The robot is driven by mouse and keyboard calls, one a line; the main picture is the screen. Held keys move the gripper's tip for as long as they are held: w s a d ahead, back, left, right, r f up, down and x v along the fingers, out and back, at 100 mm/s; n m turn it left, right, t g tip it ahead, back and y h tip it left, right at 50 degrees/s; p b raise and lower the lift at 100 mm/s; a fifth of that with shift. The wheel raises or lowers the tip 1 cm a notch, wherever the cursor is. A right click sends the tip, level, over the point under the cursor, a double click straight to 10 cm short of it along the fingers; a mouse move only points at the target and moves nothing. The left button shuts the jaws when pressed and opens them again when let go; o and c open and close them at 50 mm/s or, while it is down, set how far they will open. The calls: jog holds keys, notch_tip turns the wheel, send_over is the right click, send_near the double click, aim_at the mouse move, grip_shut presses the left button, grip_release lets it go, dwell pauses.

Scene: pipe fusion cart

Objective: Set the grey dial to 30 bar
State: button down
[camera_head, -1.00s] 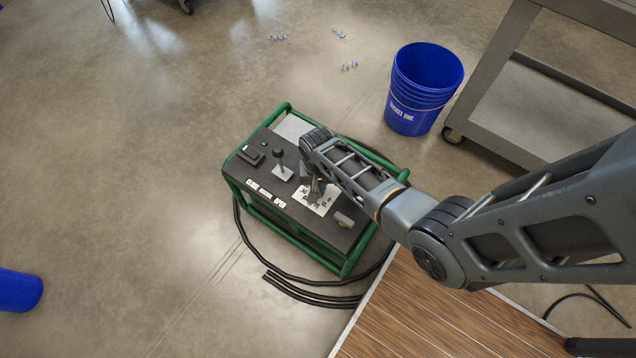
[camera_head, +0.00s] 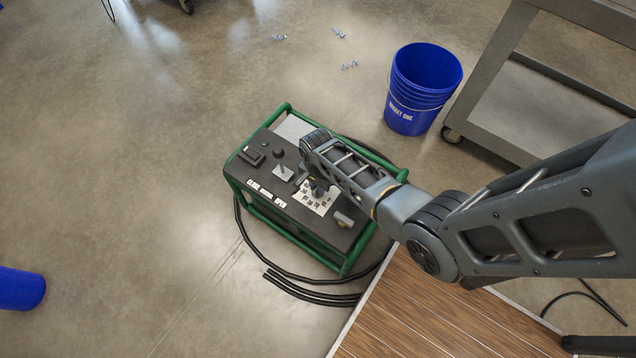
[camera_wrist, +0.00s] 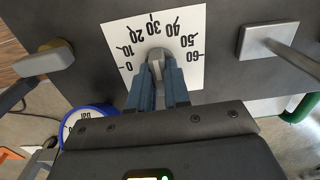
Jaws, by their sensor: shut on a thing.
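The grey dial (camera_wrist: 156,54) sits on a white scale plate (camera_wrist: 194,78) marked 0 to 60 in tens. My gripper (camera_wrist: 157,78) is shut on the dial, with one blue-grey finger on each side of it. In the wrist view the dial's visible end faces up the picture, towards the 30 side of the scale. The fingers hide part of it, so its exact reading cannot be told. In the head view my gripper (camera_head: 317,189) is over the same plate (camera_head: 308,202) on the green-framed cart (camera_head: 352,262), and the dial is largely hidden.
A black-knobbed lever (camera_head: 279,156) and a beige-grey handle (camera_head: 345,218) flank the plate. A blue-rimmed gauge (camera_wrist: 78,122) is partly covered by my gripper. Black hoses (camera_head: 310,296) lie on the floor. A blue bucket (camera_head: 424,90) and a grey trolley (camera_head: 540,110) stand behind.

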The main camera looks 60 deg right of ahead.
jog(key=shift+s+a+f, duration=0.1)
jog(key=shift+f, duration=0.1)
jog(key=c, duration=1.1)
grip_release()
jog(key=shift+r, duration=0.1)
jog(key=shift+r, duration=0.1)
jog(key=shift+r+p, duration=1)
jog(key=shift+r, duration=2.75)
